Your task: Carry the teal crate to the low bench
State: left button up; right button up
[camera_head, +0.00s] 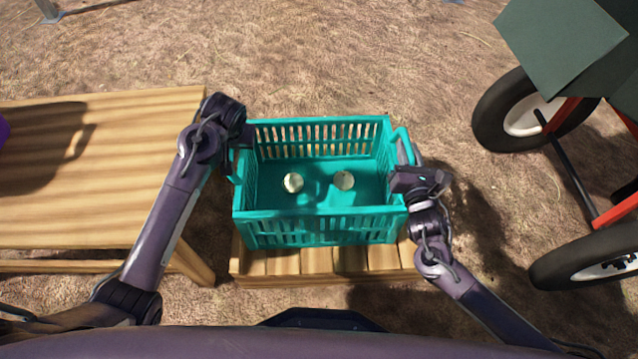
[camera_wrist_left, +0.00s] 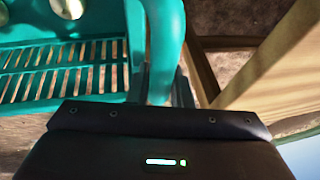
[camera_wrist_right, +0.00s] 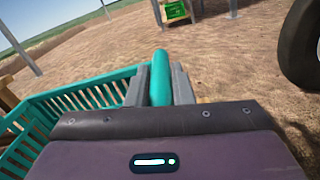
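The teal crate (camera_head: 322,232) is a slatted basket with a handle at each end. It holds two pale round onions, one left (camera_head: 293,183) and one right (camera_head: 344,180). The crate is over the low wooden bench (camera_head: 325,264), whose front slats show below it; I cannot tell whether it touches them. My left gripper (camera_head: 238,150) is shut on the left handle, which also shows in the left wrist view (camera_wrist_left: 164,45). My right gripper (camera_head: 402,175) is shut on the right handle, seen between its fingers in the right wrist view (camera_wrist_right: 160,78).
A cart with black wheels (camera_head: 515,115) stands on the right. Bare ground behind the crate is clear. A green crate (camera_wrist_right: 175,9) shows far off.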

pick_arm(q)
grip_shut()
pick_arm(e)
grip_shut()
dwell(0.6)
